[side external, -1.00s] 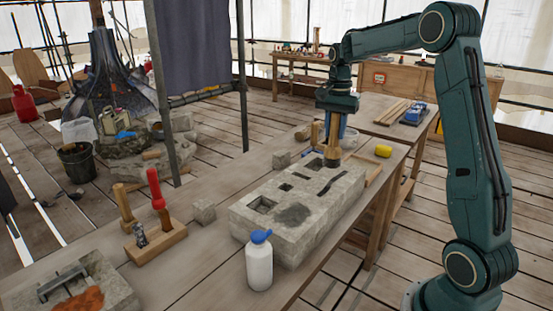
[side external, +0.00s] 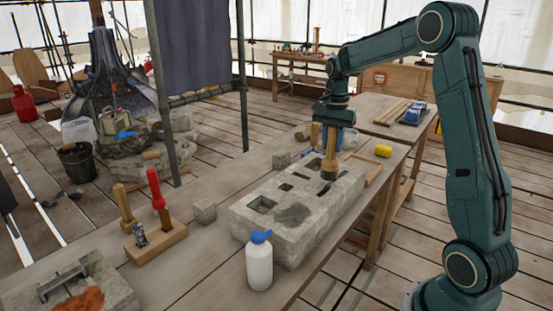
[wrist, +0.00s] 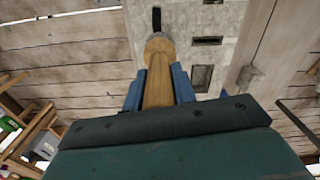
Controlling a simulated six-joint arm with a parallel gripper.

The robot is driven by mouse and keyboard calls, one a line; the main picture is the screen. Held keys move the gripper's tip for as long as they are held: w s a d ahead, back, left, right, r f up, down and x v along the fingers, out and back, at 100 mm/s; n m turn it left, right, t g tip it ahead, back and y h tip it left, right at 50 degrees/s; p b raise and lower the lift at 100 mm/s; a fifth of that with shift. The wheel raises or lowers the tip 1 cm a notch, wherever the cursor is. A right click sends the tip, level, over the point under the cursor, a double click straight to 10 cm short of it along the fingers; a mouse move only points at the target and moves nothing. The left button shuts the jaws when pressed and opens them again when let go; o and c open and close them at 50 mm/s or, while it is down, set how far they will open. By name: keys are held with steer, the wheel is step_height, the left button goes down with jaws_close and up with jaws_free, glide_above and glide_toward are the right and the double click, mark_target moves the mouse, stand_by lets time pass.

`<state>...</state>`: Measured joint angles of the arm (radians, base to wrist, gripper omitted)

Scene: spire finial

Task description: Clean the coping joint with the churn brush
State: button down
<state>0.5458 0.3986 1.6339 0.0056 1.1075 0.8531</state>
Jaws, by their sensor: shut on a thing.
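My gripper (side external: 331,136) is shut on the churn brush (side external: 331,148), which has a pale wooden handle and a darker round head. The brush hangs upright over the stone coping block (side external: 290,240). Its head is at the far part of the dark, narrow coping joint (side external: 324,189) and hides some of it. I cannot tell if the bristles touch the stone. In the wrist view the brush (wrist: 157,85) lies between my blue fingers, with the joint (wrist: 156,19) just beyond its head.
Square recesses and a dark patch mark the block's top. A white bottle with a blue cap (side external: 259,262) stands in front of it. A wooden holder with tools (side external: 156,242) is at left. A yellow object (side external: 383,151) lies behind at right.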

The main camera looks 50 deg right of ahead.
mark_target(332, 152)
steer(key=shift+f, duration=1.1)
steer(key=shift+f, duration=0.8)
stand_by(0.6)
steer(key=shift+d, duration=0.25)
steer(key=shift+d, duration=1.25)
step_height(332, 152, up, 7)
stand_by(1.1)
steer(key=shift+a, duration=0.1)
stand_by(0.4)
